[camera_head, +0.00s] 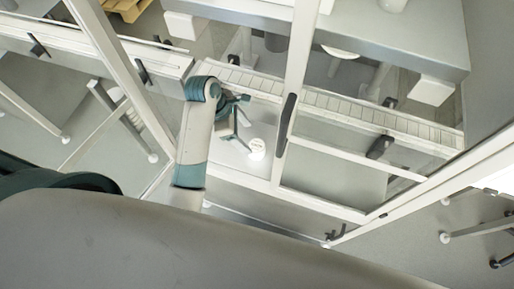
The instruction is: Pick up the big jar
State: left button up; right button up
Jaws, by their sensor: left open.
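A small white round jar (257,149) with a pale lid stands on the light surface inside the framed enclosure, near the middle of the head view. I cannot tell from this view whether it is the big jar; no other jar is clear. My left gripper (240,133) hangs from the white and teal arm, up and to the left of the jar. It is open, and its fingers look apart from the jar, though the gap is hard to judge. My right gripper is not in view.
White frame posts with a dark handle (286,124) stand just right of the jar. A slatted conveyor strip (330,103) runs behind it. A grey panel (332,168) lies to the right, with a grey-topped table (400,40) at the back. Some bare surface surrounds the jar.

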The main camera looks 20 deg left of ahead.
aim_at(256, 145)
pick_arm(q)
jog(key=shift+p+x, duration=0.65)
jog(key=shift+x, duration=2.3)
jog(key=shift+f, duration=0.1)
jog(key=shift+w+f+p, duration=0.25)
jog(key=shift+f+p, duration=0.3)
jog(key=shift+f, duration=0.2)
jog(key=shift+p+x, duration=0.45)
jog(key=shift+x, duration=1.35)
jog(key=shift+a, duration=0.1)
jog(key=shift+w, duration=0.1)
jog(key=c, duration=1.3)
